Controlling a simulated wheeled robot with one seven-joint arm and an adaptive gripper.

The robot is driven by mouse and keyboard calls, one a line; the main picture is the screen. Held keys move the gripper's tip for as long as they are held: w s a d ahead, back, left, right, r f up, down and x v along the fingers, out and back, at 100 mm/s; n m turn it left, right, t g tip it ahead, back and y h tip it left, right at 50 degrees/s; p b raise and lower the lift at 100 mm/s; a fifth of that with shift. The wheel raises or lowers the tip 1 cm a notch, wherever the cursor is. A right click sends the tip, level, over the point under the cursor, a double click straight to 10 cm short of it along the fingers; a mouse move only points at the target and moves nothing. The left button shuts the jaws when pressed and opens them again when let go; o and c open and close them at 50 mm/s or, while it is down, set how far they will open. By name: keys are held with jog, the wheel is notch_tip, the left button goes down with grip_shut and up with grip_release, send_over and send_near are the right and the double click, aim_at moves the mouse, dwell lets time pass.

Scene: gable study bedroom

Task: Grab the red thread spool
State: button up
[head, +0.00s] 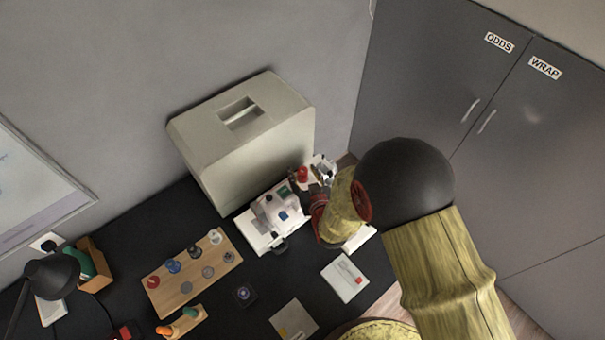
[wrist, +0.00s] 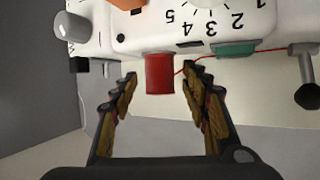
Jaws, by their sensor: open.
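The red thread spool (wrist: 159,74) stands out against the white sewing machine (wrist: 90,22) in the wrist view. A red thread runs from it to the right. My gripper (wrist: 160,80) is open, with one finger on each side of the spool and a visible gap on both sides. I cannot tell how deep the spool sits between the fingertips. In the head view a small red piece that looks like the spool (head: 303,174) shows on the sewing machine (head: 262,243), beside my wrist. My fingers are not clear there, and my arm hides part of the machine.
A beige case (head: 250,150) stands close behind the machine. A wooden rack (head: 165,291) with several spools lies left on the dark desk. A white card box (head: 344,277) is in front. A green piece (wrist: 235,48) and a dark-tipped lever (wrist: 306,90) sit right of the spool.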

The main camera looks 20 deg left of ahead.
jog(key=shift+w+a+f, duration=0.1)
jog(key=shift+w+a, duration=0.1)
jog(key=shift+w, duration=0.1)
jog(key=shift+c, duration=0.6)
jog(key=c, duration=1)
jog(key=shift+o, duration=0.2)
